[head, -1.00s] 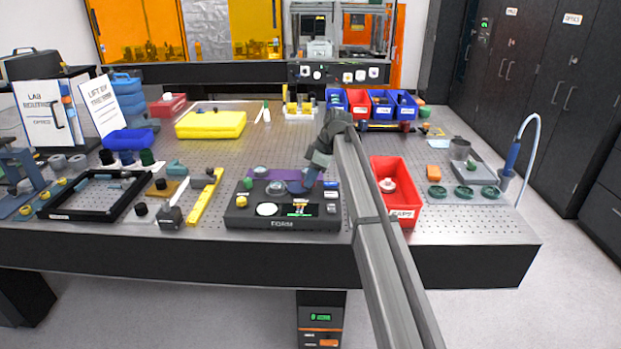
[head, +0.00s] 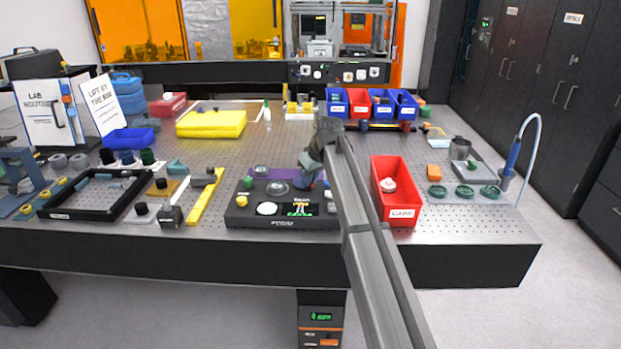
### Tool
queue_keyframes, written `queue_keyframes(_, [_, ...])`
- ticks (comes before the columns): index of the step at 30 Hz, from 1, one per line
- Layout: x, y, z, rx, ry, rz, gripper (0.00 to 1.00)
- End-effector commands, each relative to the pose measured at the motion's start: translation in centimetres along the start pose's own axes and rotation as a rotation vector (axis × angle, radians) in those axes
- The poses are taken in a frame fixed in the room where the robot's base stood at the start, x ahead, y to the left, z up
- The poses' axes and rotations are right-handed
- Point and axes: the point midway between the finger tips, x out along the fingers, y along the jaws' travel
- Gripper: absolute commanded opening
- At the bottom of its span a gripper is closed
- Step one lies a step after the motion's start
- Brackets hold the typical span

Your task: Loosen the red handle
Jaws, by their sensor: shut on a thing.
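The flatness interferometer is a dark box (head: 245,219) at the front edge of the table, with a small screen (head: 298,208), a white disc and several round parts on its top. My gripper (head: 308,178) reaches down from the right onto the back right part of the box. It is shut on a small part there, which I take to be the red handle (head: 325,184). My gripper and wrist hide the rest, so I cannot tell how the handle is turned.
A red bin (head: 403,213) stands just right of my arm. A yellow bar (head: 205,198) and a black frame (head: 62,213) lie to the left. Blue and red bins (head: 382,113) and a yellow case (head: 211,124) stand behind. The perforated table between is mostly clear.

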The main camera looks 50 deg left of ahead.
Motion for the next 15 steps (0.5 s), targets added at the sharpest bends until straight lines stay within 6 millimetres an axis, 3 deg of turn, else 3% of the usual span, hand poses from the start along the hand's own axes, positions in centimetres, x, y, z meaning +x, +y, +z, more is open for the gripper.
queue_keyframes(15, [0.00, -0.34, -0.10, 0.412, -0.001, 0.172, 0.00])
